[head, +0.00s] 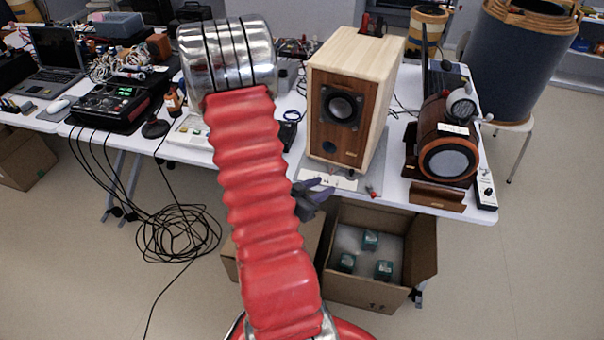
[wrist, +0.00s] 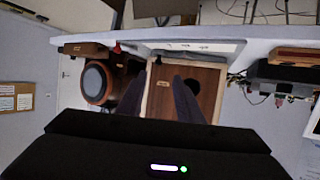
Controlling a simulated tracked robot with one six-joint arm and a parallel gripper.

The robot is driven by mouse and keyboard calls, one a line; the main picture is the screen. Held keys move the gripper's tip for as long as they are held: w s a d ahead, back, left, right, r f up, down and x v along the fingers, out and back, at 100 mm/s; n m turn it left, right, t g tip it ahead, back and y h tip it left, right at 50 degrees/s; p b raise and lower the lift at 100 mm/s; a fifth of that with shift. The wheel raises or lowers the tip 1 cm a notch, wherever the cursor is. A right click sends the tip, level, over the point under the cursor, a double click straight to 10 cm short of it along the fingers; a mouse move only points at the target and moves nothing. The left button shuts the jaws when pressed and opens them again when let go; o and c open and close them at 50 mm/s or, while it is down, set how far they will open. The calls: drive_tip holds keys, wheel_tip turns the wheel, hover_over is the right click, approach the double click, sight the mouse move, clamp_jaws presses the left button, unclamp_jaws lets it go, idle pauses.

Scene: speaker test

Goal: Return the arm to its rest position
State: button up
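My red, ribbed arm rises through the middle of the head view to a silver joint above the table. My gripper (head: 314,190) shows partly behind the arm, by the table's front edge and in front of the wooden speaker (head: 345,105). Its dark fingers look spread. In the wrist view, which is upside down, my gripper (wrist: 160,78) has two dark fingers with a gap between them. The speaker (wrist: 163,100) shows in that gap, and nothing is held.
An open cardboard box (head: 412,255) with several small green boxes stands below the table edge. A round wooden speaker (head: 448,155) stands right on the white table (head: 400,190). Black cables (head: 178,235) lie coiled on the floor at left. The floor at right is clear.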

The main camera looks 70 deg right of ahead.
idle(0.4)
drive_tip(key=w+a+f+n+t+y, duration=0.2)
drive_tip(key=w+a+f+t+y, duration=0.25)
drive_tip(key=w+a+f, duration=0.35)
drive_tip(key=w+a+r+n+t+y, duration=0.2)
drive_tip(key=w+a+r+n+y, duration=0.1)
drive_tip(key=w+a, duration=0.3)
drive_tip(key=w+a+r+n+t+y, duration=0.1)
drive_tip(key=w+a+r+n+y, duration=0.15)
drive_tip(key=w+a, duration=0.35)
drive_tip(key=s+a+r+n+t+y, duration=0.1)
drive_tip(key=s+a+r+n, duration=0.1)
drive_tip(key=a+r+n, duration=0.5)
drive_tip(key=s+a+r+n+t+y, duration=0.1)
drive_tip(key=a+r+n, duration=0.6)
drive_tip(key=a+r, duration=1)
wheel_tip(320, 180, up, 3)
drive_tip(key=shift+s+a+t+y, duration=0.3)
drive_tip(key=shift+s+t+y, duration=0.05)
drive_tip(key=shift+y, duration=0.05)
